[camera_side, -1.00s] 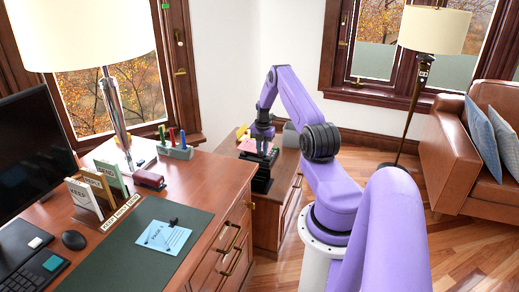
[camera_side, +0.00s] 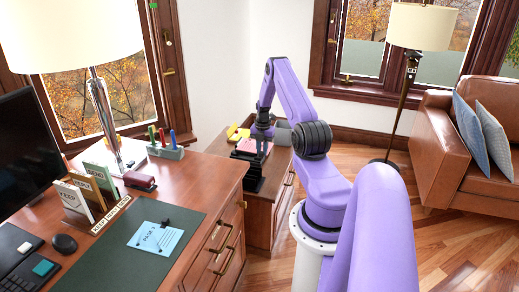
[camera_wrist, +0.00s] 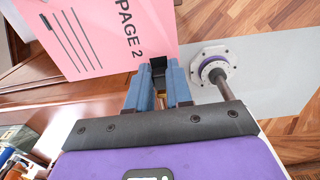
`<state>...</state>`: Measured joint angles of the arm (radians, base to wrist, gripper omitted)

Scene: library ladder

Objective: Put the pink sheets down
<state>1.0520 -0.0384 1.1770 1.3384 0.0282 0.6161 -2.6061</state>
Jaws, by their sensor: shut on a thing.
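The pink sheets (camera_wrist: 105,35) fill the upper left of the wrist view, with "PAGE 2" and several dark lines printed on the top one. My gripper (camera_wrist: 165,68) is shut at their lower right edge, on a small black piece that looks like a clip. In the side view my gripper (camera_side: 262,132) is over the low wooden cabinet, with the pink sheets (camera_side: 252,146) just below its fingers. Whether the sheets touch anything underneath cannot be told.
A black tray or stand (camera_side: 246,177) is on the low cabinet, with a yellow item (camera_side: 236,132) behind. The desk at left holds a blue clipped sheet (camera_side: 158,239) on a dark mat (camera_side: 115,262), a sorter (camera_side: 88,200), a stapler (camera_side: 140,181) and a pen holder (camera_side: 165,151).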

